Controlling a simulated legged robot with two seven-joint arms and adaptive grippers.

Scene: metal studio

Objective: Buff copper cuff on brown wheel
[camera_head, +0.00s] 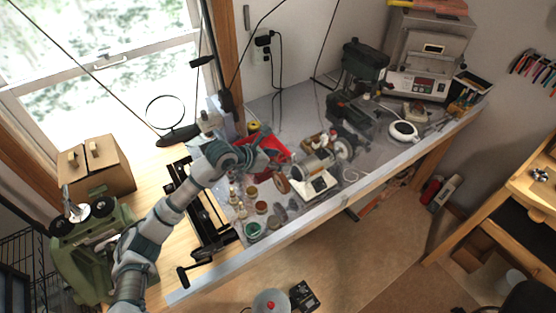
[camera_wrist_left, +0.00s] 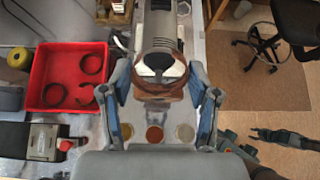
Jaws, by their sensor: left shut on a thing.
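The brown wheel (camera_head: 282,184) sits on the near left end of the buffing motor (camera_head: 313,165). In the left wrist view the brown wheel (camera_wrist_left: 158,92) shows as a reddish-brown band in front of the motor (camera_wrist_left: 159,30). My left gripper (camera_head: 276,163) is over the bench at the wheel. In the wrist view its fingers (camera_wrist_left: 161,82) stand on both sides of a shiny curved piece, which looks like the copper cuff (camera_wrist_left: 160,62), and are shut on it. The cuff overlaps the wheel there; I cannot tell whether they touch. In the head view the cuff is not distinct.
A red tray (camera_wrist_left: 42,76) with dark rings lies left of the wheel in the wrist view. Small compound jars (camera_wrist_left: 155,134) stand close by. A white wheel (camera_head: 342,150) is on the motor's other end. A black rail fixture (camera_head: 205,220) lies at the bench's left.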

